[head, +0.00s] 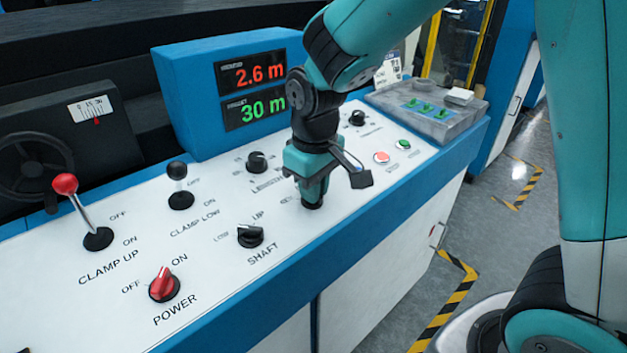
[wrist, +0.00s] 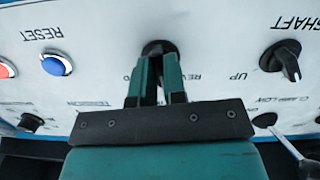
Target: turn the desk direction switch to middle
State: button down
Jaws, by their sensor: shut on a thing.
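The desk direction switch (head: 312,205) is a small black rotary knob on the white sloping panel. In the head view my gripper (head: 312,196) covers most of it, pointing down from above. In the wrist view the knob (wrist: 158,46) shows at the tips of my gripper (wrist: 160,65). The two teal fingers are shut on the knob. Part of a label, "REV", reads upside down to the right of the fingers. The knob's pointer is hidden by the fingers, so I cannot tell which position it is in.
The SHAFT knob (head: 250,237) is close by on the left, with the red POWER knob (head: 164,285) beyond. The CLAMP UP lever (head: 80,210) and CLAMP LOW lever (head: 179,185) stand up from the panel. A display box (head: 195,100) rises behind. A red button (head: 381,157) is to the right.

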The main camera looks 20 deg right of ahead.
jog(key=shift+m, duration=0.6)
jog(key=c, duration=1.2)
grip_release()
jog(key=shift+r, duration=0.1)
jog(key=r, duration=0.5)
jog(key=r+p, duration=0.1)
jog(key=r, duration=1.1)
jog(key=shift+s+d+r+p, duration=0.1)
jog(key=shift+s+d+p, duration=0.05)
jog(key=shift+s+p, duration=0.2)
jog(key=shift+s, duration=0.2)
